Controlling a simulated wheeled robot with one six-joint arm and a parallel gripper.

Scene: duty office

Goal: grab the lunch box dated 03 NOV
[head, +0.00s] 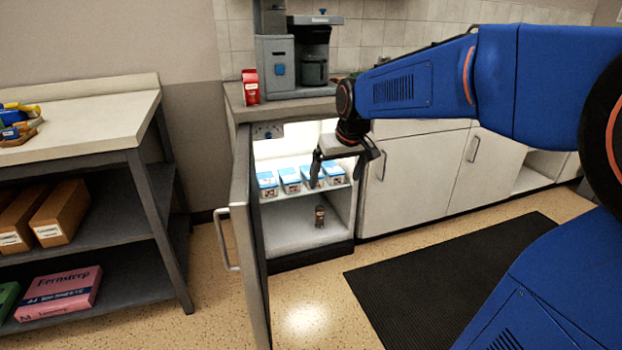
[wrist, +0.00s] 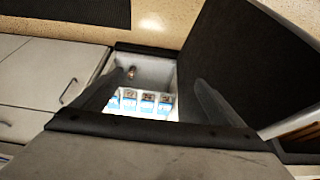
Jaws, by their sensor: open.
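Several blue-and-white lunch boxes stand in a row on the upper shelf (head: 285,194) of the open, lit fridge. In the head view these include the leftmost box (head: 267,184), the second box (head: 289,180) and the rightmost box (head: 333,174); the third is partly behind a finger. The dates are too small to read, so I cannot tell which is 03 NOV. My gripper (head: 338,178) is open and empty in front of the fridge's right side. In the wrist view the fingers (wrist: 160,82) are apart, with the boxes (wrist: 147,105) seen between and beyond them.
The fridge door (head: 248,240) stands open at the left of the opening. A small brown jar (head: 320,216) stands on the fridge floor. A coffee machine (head: 275,65) and red packet (head: 250,86) are on the counter above. A dark mat (head: 450,285) lies on the floor.

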